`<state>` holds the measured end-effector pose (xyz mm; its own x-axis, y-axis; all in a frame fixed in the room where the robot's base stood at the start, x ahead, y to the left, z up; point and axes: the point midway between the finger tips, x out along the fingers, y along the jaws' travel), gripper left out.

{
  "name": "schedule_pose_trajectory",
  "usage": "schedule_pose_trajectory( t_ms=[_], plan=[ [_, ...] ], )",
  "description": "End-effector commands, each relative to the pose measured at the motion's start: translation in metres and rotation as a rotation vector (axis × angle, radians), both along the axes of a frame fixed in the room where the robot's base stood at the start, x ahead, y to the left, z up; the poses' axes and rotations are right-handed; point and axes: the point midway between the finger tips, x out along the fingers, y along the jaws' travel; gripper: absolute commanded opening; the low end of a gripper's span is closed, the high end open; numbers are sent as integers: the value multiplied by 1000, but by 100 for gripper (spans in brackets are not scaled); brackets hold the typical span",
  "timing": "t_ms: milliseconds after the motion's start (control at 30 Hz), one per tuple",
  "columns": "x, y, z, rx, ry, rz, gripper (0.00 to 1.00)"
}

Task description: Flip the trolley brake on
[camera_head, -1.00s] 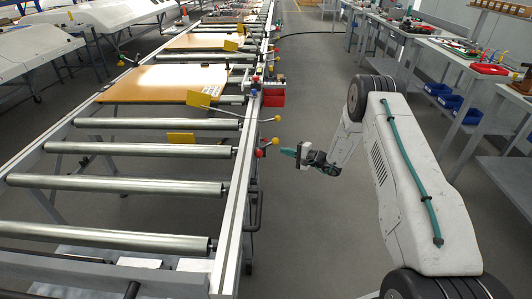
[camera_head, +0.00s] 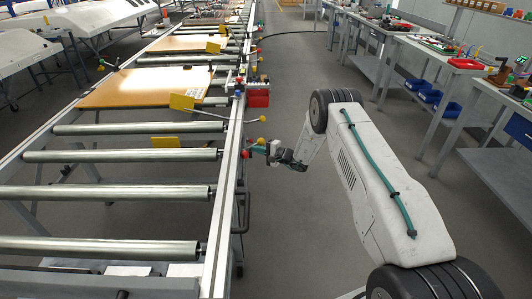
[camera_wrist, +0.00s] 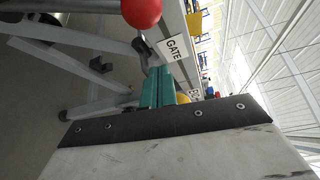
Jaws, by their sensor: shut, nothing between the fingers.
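My gripper (camera_head: 257,149) is shut and empty, its teal fingers together beside the conveyor trolley's side rail (camera_head: 228,165). In the wrist view the closed fingers (camera_wrist: 157,88) point toward the rail. A red ball knob (camera_head: 246,155) sits at the rail by the fingertips; a red ball (camera_wrist: 141,10) shows at the top of the wrist view, near a label reading GATE (camera_wrist: 174,47). A yellow knob (camera_head: 261,140) is just beyond the gripper, and a yellow knob (camera_wrist: 183,98) is partly hidden behind the fingers in the wrist view. A second label (camera_wrist: 195,95) is too covered to read. I cannot tell whether the fingers touch a knob.
Another lever with a yellow knob (camera_head: 262,119) sticks out farther along the rail, near a red box (camera_head: 259,98). Rollers (camera_head: 120,156) and an orange board (camera_head: 145,86) lie left of the rail. Workbenches (camera_head: 480,85) stand right. The aisle floor between is clear.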

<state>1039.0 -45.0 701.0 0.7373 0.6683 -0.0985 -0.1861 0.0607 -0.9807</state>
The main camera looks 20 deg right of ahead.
Motion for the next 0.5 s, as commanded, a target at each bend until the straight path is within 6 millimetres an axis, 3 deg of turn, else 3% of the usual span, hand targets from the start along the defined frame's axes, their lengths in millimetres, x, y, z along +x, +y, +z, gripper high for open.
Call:
schedule_pose_trajectory(
  t_ms=[133,500],
  plan=[
    [16,16,-3,-1,-1,1,0],
    [-17,31,5,0,1,0,0]
  ],
)
